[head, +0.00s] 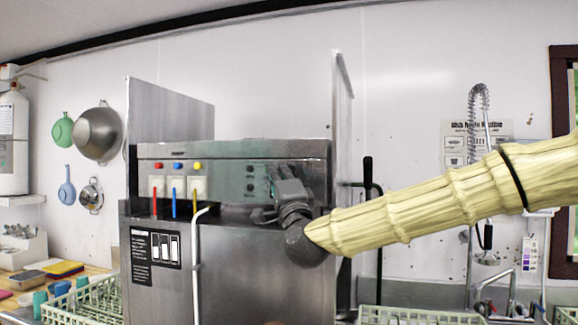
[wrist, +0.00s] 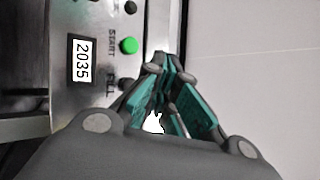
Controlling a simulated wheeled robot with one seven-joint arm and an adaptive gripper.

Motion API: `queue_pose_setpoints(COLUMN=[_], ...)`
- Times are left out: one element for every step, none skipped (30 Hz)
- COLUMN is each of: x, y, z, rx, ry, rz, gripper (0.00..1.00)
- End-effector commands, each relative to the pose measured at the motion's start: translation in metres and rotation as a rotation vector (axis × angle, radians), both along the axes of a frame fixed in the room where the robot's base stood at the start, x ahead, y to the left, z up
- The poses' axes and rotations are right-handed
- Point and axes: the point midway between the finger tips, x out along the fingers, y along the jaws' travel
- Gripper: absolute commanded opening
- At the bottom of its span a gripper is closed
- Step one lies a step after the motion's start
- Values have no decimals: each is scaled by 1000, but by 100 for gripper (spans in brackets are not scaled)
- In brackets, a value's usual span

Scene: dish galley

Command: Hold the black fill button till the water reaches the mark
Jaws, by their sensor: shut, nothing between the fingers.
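The steel dish machine's control panel (head: 225,165) faces me in the head view. In the wrist view a black button (wrist: 125,84) sits beside the FILL label (wrist: 109,80), partly hidden by my gripper's finger. A green button (wrist: 129,46) is beside the START label. My gripper (wrist: 160,64) is shut and empty, its tips close to the panel just right of the black button; I cannot tell whether they touch it. In the head view my gripper (head: 272,178) covers the right part of the panel. I cannot make out a water level or its mark.
Red, blue and yellow tubes (head: 174,200) hang at the panel's left. A white pipe (head: 196,260) rises in front of the machine. Green racks (head: 85,305) stand at lower left. A spray hose (head: 479,120) is at right.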

Motion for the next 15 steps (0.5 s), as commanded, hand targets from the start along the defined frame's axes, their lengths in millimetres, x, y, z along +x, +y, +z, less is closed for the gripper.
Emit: queue_pose_setpoints(x=[6, 9, 12, 15, 17, 20, 22, 24, 26, 27, 28, 29, 30, 31, 31], y=[-2, -3, -4, -5, -6, -7, -7, -8, -9, -9, -9, -10, -10, -10, -10], z=[1, -1, -1, -1, -1, -1, -1, -1, -1, -1, -1, -1, -1, -1, -1], rx=[0, 1, 1, 2, 2, 2, 1, 1, 1, 1, 0, 0, 0, 0, 0], ry=[1, 0, -1, -1, -1, -1, 0, 0, 0, 0, 0, 0, 0, 0, 0], rz=[-1, -1, -1, 0, 0, 0, 0, 0, 0, 1, 0, 0, 0, 0, 0], gripper=[0, 0, 0, 0, 0, 0, 0, 0, 0, 0, 0, 0, 0, 0, 0])
